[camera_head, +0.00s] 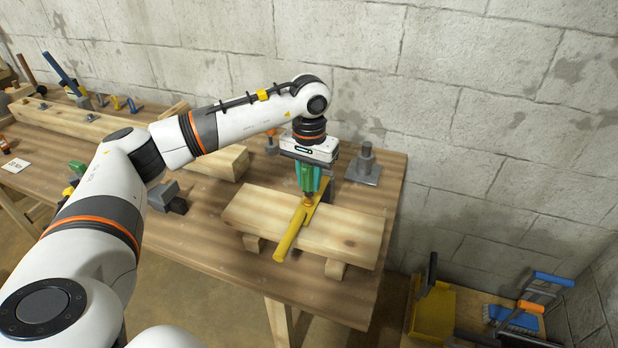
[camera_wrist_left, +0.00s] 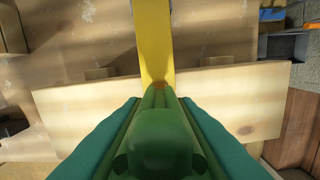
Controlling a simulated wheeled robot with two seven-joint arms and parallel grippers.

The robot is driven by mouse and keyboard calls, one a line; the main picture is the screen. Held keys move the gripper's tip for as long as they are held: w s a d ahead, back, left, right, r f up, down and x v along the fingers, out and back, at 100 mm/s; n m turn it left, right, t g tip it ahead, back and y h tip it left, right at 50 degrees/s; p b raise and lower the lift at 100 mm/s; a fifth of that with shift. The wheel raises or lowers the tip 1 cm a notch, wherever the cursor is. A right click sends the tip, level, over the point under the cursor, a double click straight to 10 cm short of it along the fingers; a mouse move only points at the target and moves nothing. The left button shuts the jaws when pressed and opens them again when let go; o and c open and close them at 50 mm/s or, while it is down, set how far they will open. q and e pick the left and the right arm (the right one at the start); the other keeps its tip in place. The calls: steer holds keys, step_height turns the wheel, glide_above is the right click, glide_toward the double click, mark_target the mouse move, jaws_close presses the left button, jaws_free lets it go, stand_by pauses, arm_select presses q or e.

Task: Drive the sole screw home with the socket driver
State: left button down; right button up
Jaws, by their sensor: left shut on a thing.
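My left gripper (camera_head: 309,176) is shut on the green socket driver (camera_head: 308,183) and holds it upright, tip down. The driver's tip meets a small orange-brown spot on a yellow bar (camera_head: 290,234) that lies across a pale wooden board (camera_head: 345,235). The screw itself is too small or too hidden to tell apart from the tip. In the left wrist view, the green driver (camera_wrist_left: 160,135) fills the lower middle, and its tip ends on the yellow bar (camera_wrist_left: 153,40). My right gripper is not in view.
The board rests on wooden blocks (camera_head: 335,269) on the workbench (camera_head: 200,235). A grey metal piece with a post (camera_head: 364,168) stands behind on the right. A block wall (camera_head: 480,120) closes off the back. A yellow bin (camera_head: 432,312) and a blue brush (camera_head: 515,318) sit lower right.

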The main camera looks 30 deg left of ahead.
arm_select(q)
steer(key=shift+r+p, duration=0.55)
steer(key=shift+r, duration=0.55)
steer(key=shift+r, duration=0.1)
steer(key=shift+r+p, duration=0.9)
steer(key=shift+r, duration=0.5)
steer(key=shift+w+f, duration=0.1)
